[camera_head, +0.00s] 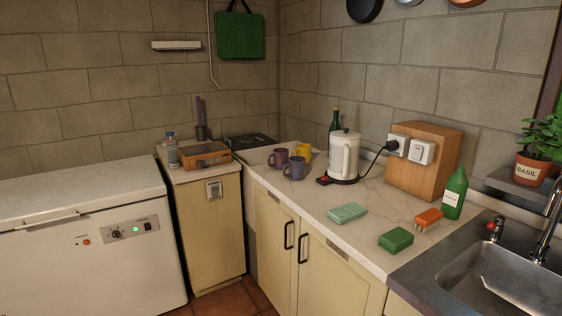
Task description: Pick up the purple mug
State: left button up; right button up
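The purple mug (280,158) stands upright on the white worktop (330,205), near the inner corner. A yellow mug (303,151) stands behind it to the right. A blue-grey mug (296,168) stands in front of it to the right and is close to it in the picture; I cannot tell whether they touch. Neither of my grippers shows in the head view.
A white kettle (344,157), plugged in by a black cord, stands right of the mugs. Sponges (347,212), a brush (428,217) and the sink (500,283) lie further right. A white chest freezer (95,250) stands left.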

aim_at(280, 156)
jog(key=i+j+z, duration=0.1)
jog(key=z, duration=0.35)
jog(key=j+z, duration=0.1)
jog(key=z, duration=0.35)
jog(key=i+j+z, duration=0.1)
jog(key=z, duration=0.35)
jog(key=j+z, duration=0.25)
jog(key=j, duration=0.2)
jog(key=j+z, duration=0.25)
jog(key=j, duration=0.2)
jog(key=j+z, duration=0.35)
jog(key=j, duration=0.95)
jog(key=k+j+z, duration=0.1)
jog(key=j, duration=0.35)
jog(key=k+j, duration=0.1)
jog(key=j, duration=0.35)
jog(key=k+j, duration=0.1)
jog(key=j, duration=0.35)
jog(key=z, duration=0.05)
